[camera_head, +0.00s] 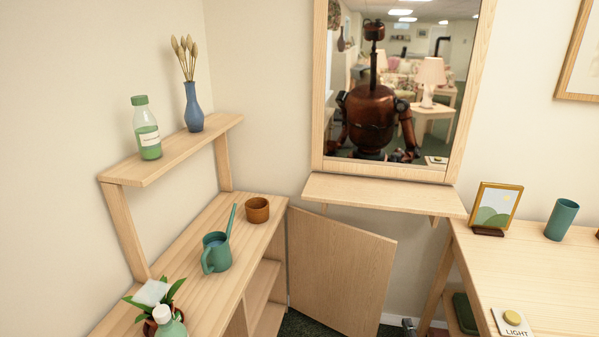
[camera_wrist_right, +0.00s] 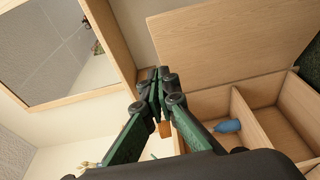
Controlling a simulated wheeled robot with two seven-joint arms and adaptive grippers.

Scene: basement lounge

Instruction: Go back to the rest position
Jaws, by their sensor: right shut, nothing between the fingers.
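My right gripper (camera_wrist_right: 158,82) is shut and empty in the right wrist view, its green fingers together. In the head view only a small dark part of it (camera_head: 408,326) shows at the bottom edge, right of the open cabinet door (camera_head: 340,268). The door also shows in the wrist view (camera_wrist_right: 225,45), beyond the fingertips. My left gripper is in neither view.
A narrow ledge (camera_head: 385,194) juts out under the mirror (camera_head: 318,90). A desk (camera_head: 520,270) stands at right, with a light switch (camera_head: 512,321).

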